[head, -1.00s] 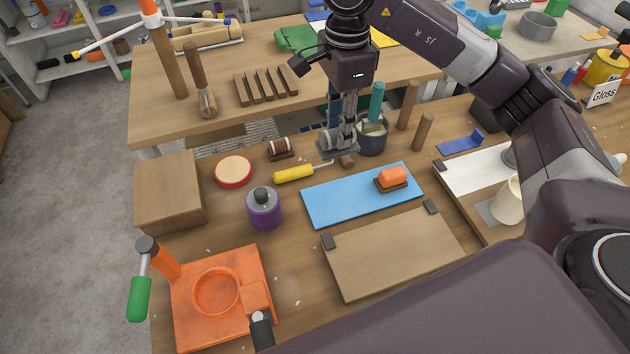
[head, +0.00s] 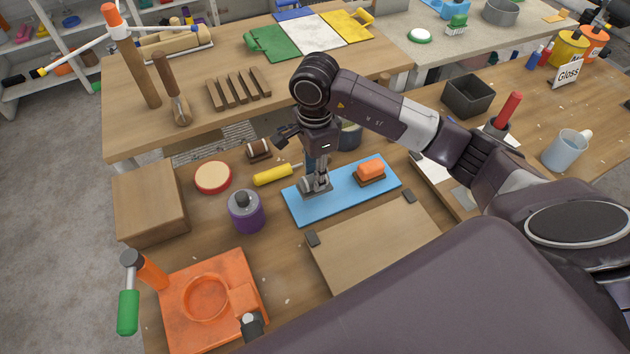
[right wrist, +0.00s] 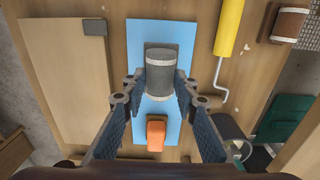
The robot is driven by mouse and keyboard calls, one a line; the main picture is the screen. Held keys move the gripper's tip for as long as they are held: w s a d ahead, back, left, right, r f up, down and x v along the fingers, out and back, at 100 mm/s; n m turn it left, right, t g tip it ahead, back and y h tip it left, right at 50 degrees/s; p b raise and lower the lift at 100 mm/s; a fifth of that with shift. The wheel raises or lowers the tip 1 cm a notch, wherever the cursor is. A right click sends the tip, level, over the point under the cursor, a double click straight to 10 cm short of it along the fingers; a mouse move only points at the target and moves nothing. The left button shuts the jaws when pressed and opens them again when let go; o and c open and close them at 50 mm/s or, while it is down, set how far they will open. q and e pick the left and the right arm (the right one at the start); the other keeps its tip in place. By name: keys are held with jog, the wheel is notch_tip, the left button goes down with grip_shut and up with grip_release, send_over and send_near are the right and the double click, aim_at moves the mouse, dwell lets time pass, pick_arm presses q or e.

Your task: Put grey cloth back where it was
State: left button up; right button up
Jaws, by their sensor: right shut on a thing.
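My right gripper (head: 316,186) is over the left part of the blue mat (head: 345,190). It is shut on a grey roll with a pale band, which I take to be the grey cloth (right wrist: 160,72); the roll also shows in the head view (head: 312,184). In the right wrist view the fingers (right wrist: 159,88) are at either side of the roll, and a grey-brown base shows beneath it. Whether the base touches the mat I cannot tell. An orange block on a brown base (head: 370,168) stands on the mat, right of the gripper. My left gripper is not in view.
A yellow-handled tool (head: 273,174), a brown roll on a stand (head: 259,150) and a purple jar (head: 246,211) are left of the mat. A dark pot (head: 349,136) stands behind it. A brown board (head: 375,245) lies in front. Bare bench shows around the mat.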

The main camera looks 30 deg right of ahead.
notch_tip(320, 180, down, 4)
jog(key=shift+s+r+p, duration=0.1)
jog(key=shift+r+p, duration=0.15)
jog(key=shift+p, duration=0.15)
jog(key=shift+f, duration=0.25)
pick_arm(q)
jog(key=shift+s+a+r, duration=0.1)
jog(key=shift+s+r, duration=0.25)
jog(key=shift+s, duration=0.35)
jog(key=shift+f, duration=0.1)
pick_arm(e)
jog(key=shift+f, duration=0.1)
jog(key=shift+f+b, duration=0.15)
jog(key=shift+b, duration=0.15)
jog(key=o, duration=1)
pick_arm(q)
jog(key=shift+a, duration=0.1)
